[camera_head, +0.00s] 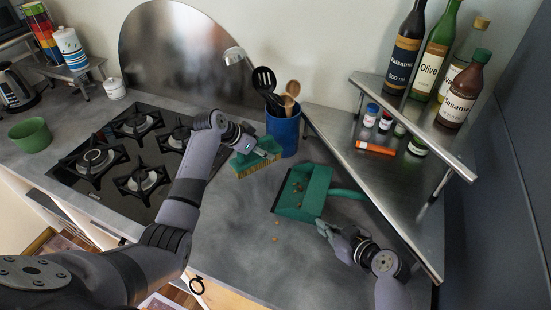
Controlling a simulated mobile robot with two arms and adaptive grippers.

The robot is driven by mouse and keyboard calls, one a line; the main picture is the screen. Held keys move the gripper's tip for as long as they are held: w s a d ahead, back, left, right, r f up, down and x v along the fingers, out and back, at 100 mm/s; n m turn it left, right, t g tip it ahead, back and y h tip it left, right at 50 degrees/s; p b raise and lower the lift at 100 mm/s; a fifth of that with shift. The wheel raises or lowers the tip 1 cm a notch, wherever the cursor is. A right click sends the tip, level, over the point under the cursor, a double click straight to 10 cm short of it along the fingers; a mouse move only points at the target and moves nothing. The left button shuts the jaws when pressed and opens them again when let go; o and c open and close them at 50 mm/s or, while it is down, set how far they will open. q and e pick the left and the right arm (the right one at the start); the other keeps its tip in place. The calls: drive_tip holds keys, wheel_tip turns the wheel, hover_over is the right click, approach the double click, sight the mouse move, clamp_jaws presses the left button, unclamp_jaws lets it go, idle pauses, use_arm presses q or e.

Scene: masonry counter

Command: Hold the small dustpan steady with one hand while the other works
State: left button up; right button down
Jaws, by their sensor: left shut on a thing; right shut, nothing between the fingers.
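The small green dustpan (318,190) lies on the grey counter, its handle pointing right under the corner shelf. A few brown crumbs lie in it, and a few more crumbs (275,239) lie on the counter in front of it. My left gripper (256,148) is shut on a green hand brush (243,164) with pale bristles, left of the dustpan and in front of the blue utensil pot. My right gripper (322,226) is shut and empty, close to the dustpan's near right corner. I cannot tell whether it touches the pan.
A blue pot (283,133) with utensils stands behind the brush. A metal corner shelf (400,105) with bottles and jars rises at right. A gas hob (110,165) and a green bowl (31,135) are at left. The counter in front of the dustpan is mostly clear.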

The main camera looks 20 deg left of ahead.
use_arm(q)
drive_tip(key=shift+m+g+h, duration=0.3)
drive_tip(key=shift+m+h, duration=0.1)
drive_tip(key=shift+m, duration=0.3)
drive_tip(key=a+f, duration=0.1)
drive_tip(key=f, duration=0.1)
drive_tip(key=a+f, duration=0.1)
drive_tip(key=f, duration=0.1)
drive_tip(key=a+f, duration=0.1)
drive_tip(key=f, duration=0.1)
drive_tip(key=shift+w+f, duration=0.1)
drive_tip(key=shift+w, duration=0.1)
drive_tip(key=d, duration=0.2)
drive_tip(key=s+d, duration=0.1)
drive_tip(key=d, duration=0.2)
drive_tip(key=s+d, duration=0.1)
drive_tip(key=d, duration=0.1)
drive_tip(key=shift+d, duration=0.4)
drive_tip(key=shift+d+r, duration=0.25)
wheel_tip(320, 180, up, 8)
drive_tip(key=shift+f, duration=0.2)
use_arm(e)
drive_tip(key=c, duration=2.4)
unclamp_jaws()
drive_tip(key=c, duration=1.9)
unclamp_jaws()
